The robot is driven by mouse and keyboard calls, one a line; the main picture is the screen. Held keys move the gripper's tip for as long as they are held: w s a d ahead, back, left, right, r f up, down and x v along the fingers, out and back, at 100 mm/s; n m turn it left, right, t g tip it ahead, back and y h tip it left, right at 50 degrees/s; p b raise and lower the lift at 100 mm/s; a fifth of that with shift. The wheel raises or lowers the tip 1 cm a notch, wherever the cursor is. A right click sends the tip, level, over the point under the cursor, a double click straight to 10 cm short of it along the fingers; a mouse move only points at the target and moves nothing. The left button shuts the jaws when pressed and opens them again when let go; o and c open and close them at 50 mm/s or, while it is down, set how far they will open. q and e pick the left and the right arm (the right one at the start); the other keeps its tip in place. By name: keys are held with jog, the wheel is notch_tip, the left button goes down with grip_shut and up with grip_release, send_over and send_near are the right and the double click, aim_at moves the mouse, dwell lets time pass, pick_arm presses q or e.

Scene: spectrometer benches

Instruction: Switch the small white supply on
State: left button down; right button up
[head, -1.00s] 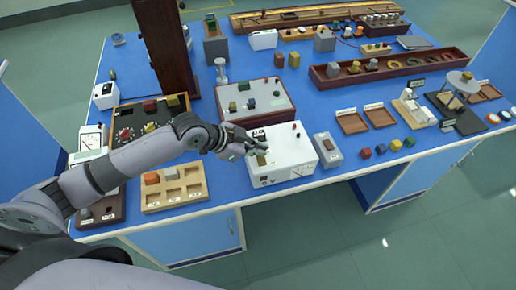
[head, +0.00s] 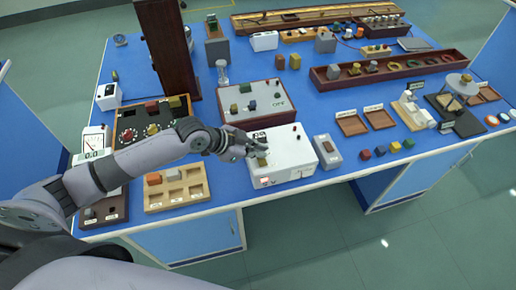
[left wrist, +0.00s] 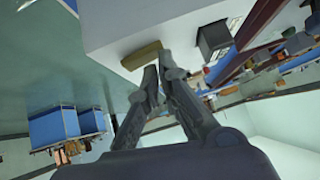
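The small white supply (head: 290,160) is a white box at the front edge of the blue bench. An olive-yellow switch piece (head: 262,162) is on its top, with a dark part (head: 259,134) behind it. My left gripper (head: 259,149) is over the left part of the top. In the left wrist view, its fingertips (left wrist: 158,68) are close together, with nothing seen between them, right by the olive piece (left wrist: 141,55). I cannot tell whether they touch it. The supply's front has a small reddish mark (head: 265,182). My right gripper is not in view.
A grey box (head: 328,151) stands right of the supply, and a wooden compartment tray (head: 150,206) lies to its left. A white-topped unit (head: 270,110) is behind. A meter (head: 92,155) reading 0.0 stands at the left. Several coloured blocks (head: 380,152) lie at right.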

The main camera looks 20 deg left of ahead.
pick_arm(q)
jog(key=shift+s+d+f, duration=0.3)
jog(key=shift+s, duration=0.3)
jog(key=shift+r+p, duration=0.35)
jog(key=shift+p, duration=0.2)
jog(key=r+p, duration=0.1)
jog(key=r, duration=0.1)
jog(key=w+r+p, duration=0.1)
jog(key=r+p, duration=0.1)
jog(key=shift+a+p, duration=0.1)
jog(key=shift+p, duration=0.2)
jog(key=a, duration=0.1)
jog(key=a+r+b, duration=0.1)
jog(key=a, duration=0.1)
jog(key=shift+s+r+b, duration=0.25)
jog(key=shift+s+b, duration=0.05)
jog(key=shift+s, duration=0.1)
jog(key=w+b+v, duration=0.1)
jog(key=v, duration=0.6)
jog(key=shift+r+b, duration=0.25)
jog(key=shift+b, duration=0.05)
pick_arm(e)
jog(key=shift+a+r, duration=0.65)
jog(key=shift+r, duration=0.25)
